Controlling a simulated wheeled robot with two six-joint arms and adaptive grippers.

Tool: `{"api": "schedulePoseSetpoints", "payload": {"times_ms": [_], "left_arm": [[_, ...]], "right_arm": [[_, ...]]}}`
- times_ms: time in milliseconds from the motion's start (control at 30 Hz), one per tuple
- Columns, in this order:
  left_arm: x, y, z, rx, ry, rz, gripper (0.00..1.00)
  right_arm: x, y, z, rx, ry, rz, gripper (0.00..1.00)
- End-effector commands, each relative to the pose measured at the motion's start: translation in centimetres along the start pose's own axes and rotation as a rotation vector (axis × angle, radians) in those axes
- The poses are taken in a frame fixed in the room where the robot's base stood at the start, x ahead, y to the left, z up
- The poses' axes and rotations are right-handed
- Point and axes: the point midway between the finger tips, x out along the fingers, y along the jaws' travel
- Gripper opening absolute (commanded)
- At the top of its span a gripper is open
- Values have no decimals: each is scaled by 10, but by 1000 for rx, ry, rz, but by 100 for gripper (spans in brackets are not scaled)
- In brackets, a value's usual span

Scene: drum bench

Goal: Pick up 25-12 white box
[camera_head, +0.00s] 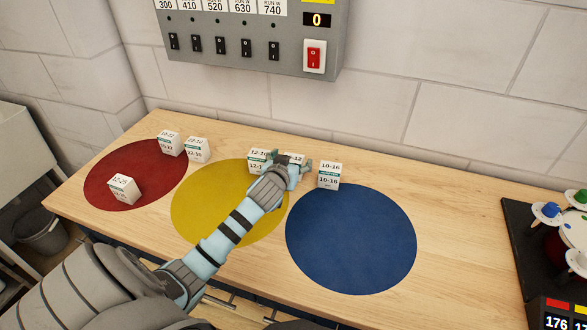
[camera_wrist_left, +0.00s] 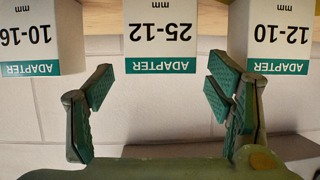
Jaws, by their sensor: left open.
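The 25-12 white box (camera_wrist_left: 160,40) stands in the middle of the left wrist view, upside down there, with a green ADAPTER band. In the head view the 25-12 box (camera_head: 295,157) is at the back of the bench, mostly hidden behind my left gripper (camera_head: 291,164). In the left wrist view my left gripper (camera_wrist_left: 158,80) is open and empty, its fingertips just short of the box and one to each side. My right gripper is not in view.
White box 12-10 (camera_head: 257,160) and white box 10-16 (camera_head: 329,176) stand close on either side. More white boxes (camera_head: 197,150) stand around the red disc (camera_head: 115,165). The yellow disc (camera_head: 205,195) and blue disc (camera_head: 350,240) carry nothing. A switch panel (camera_head: 225,45) hangs above.

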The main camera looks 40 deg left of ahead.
Motion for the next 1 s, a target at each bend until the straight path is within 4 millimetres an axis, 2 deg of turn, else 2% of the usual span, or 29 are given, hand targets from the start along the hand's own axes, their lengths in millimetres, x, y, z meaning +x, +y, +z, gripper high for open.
{"api": "schedulePoseSetpoints", "payload": {"times_ms": [100,333,600,700,1000], "left_arm": [[22,0,1,-1,0,1,73],[26,1,0,2,0,3,73],[26,1,0,2,0,3,32],[26,1,0,2,0,3,19],[24,1,-6,1,1,3,19]], "right_arm": [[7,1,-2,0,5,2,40],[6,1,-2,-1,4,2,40],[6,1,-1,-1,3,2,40],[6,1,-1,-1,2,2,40],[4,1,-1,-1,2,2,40]]}}
